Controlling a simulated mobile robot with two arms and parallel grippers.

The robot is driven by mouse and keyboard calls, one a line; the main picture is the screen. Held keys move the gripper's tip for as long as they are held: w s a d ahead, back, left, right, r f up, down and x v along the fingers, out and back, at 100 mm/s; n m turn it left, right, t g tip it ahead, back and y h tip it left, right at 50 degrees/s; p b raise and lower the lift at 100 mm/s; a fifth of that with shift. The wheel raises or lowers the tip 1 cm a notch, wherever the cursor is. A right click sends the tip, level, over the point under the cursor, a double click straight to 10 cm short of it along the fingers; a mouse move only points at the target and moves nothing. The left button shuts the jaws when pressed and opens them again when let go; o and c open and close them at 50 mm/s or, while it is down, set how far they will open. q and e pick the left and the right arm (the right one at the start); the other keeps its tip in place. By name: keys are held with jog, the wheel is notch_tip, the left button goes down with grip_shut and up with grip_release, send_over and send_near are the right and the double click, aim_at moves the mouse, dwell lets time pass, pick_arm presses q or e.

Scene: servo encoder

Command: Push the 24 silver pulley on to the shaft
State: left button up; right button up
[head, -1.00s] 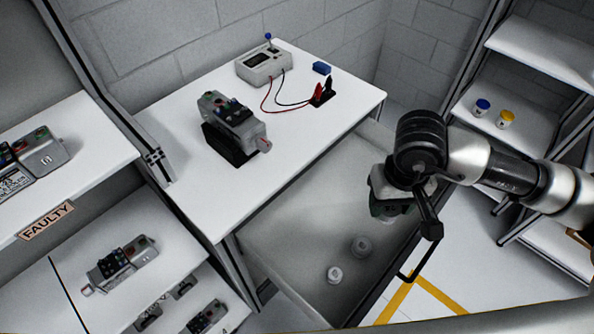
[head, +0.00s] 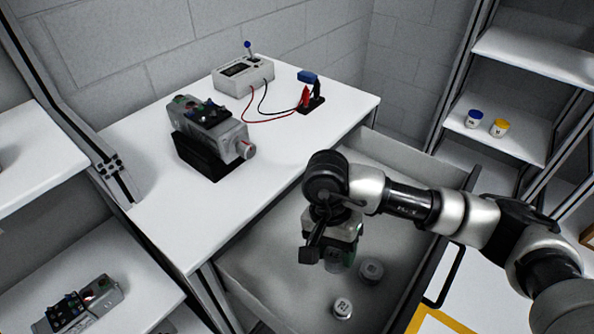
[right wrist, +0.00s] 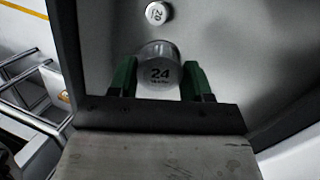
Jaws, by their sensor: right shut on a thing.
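My right gripper (head: 338,258) hangs over the open drawer (head: 290,245), pointing down. In the right wrist view its green fingers (right wrist: 157,80) are shut on the silver pulley marked 24 (right wrist: 160,72). In the head view the gripper mostly hides this pulley. The servo motor (head: 207,122) rests on a black stand on the white table, to the left of and apart from the gripper. My left gripper is not in view.
A tester (head: 243,75) with red and black leads stands at the table's back. The table's front right part is clear. Shelves stand on both sides.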

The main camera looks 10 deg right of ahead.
jog(key=w+a+r+m+g+y+p, duration=0.1)
jog(key=w+a+r+m+y+p, duration=0.2)
jog(key=m+y, duration=0.45)
jog(key=w+a+r+m+g+y+p, duration=0.1)
jog(key=a+r+m+y+p, duration=0.25)
jog(key=m, duration=0.75)
jog(key=shift+w+a+r+m+t+y+p, duration=0.65)
jog(key=shift+w+m+t, duration=1.35)
jog(key=shift+t, duration=0.95)
jog(key=shift+w+a+r+m+t+y+p, duration=0.4)
jog(key=shift+w+a+m+t+p, duration=0.35)
jog(key=shift+w+m+t, duration=1.35)
jog(key=shift+w+a+r+m+t+y+p, duration=0.65)
jog(key=shift+w+m+t, duration=0.5)
jog(key=shift+m+t, duration=2.05)
jog(key=shift+w+a+f+n+t, duration=0.1)
jog(key=shift+w+a+n+t, duration=0.25)
jog(key=shift+n+t, duration=0.2)
jog(key=o, duration=1.1)
jog(key=shift+o, duration=0.3)
